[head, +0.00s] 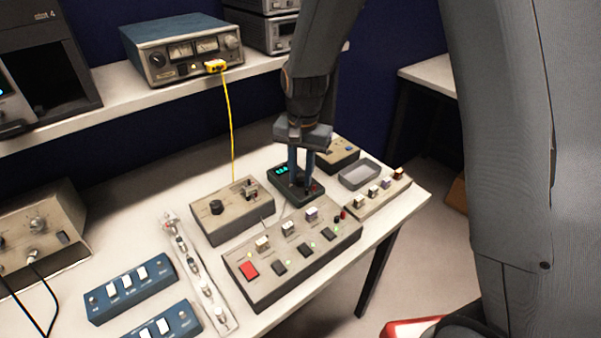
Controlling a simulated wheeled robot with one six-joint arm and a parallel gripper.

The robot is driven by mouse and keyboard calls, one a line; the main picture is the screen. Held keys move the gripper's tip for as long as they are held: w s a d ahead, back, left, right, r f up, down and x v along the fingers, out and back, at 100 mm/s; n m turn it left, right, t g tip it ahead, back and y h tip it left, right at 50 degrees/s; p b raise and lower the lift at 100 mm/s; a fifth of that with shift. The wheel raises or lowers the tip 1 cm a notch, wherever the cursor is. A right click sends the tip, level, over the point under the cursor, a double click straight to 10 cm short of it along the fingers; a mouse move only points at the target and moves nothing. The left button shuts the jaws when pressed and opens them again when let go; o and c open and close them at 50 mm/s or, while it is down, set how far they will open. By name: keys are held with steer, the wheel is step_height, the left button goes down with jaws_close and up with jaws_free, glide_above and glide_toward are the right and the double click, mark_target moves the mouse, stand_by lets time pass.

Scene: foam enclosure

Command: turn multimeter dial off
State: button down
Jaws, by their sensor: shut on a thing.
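The multimeter (280,182) is a small dark green-black box with a lit teal display, lying on the white table behind the grey switch box. My gripper (300,183) points down over it from above, with its two fingers reaching the multimeter's face. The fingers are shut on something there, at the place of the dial. The dial itself is hidden between the fingertips, so its setting cannot be read.
A beige box with a black knob (228,210) stands close on the left. The grey switch box (292,255) with a red button lies in front. A grey tray (361,175) and a strip of switches (378,195) are on the right. A yellow cable (229,120) hangs from the shelf instrument (185,48).

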mark_target(302, 177)
steer(key=shift+n, duration=0.3)
steer(key=n, duration=0.4)
steer(key=shift+w, duration=0.1)
steer(key=shift+n+p, duration=0.3)
steer(key=shift+n, duration=1.9)
steer(key=c, duration=1.5)
jaws_free()
steer(key=shift+d+r+b, duration=0.1)
steer(key=shift+r+b, duration=0.95)
steer(key=shift+r, duration=2.9)
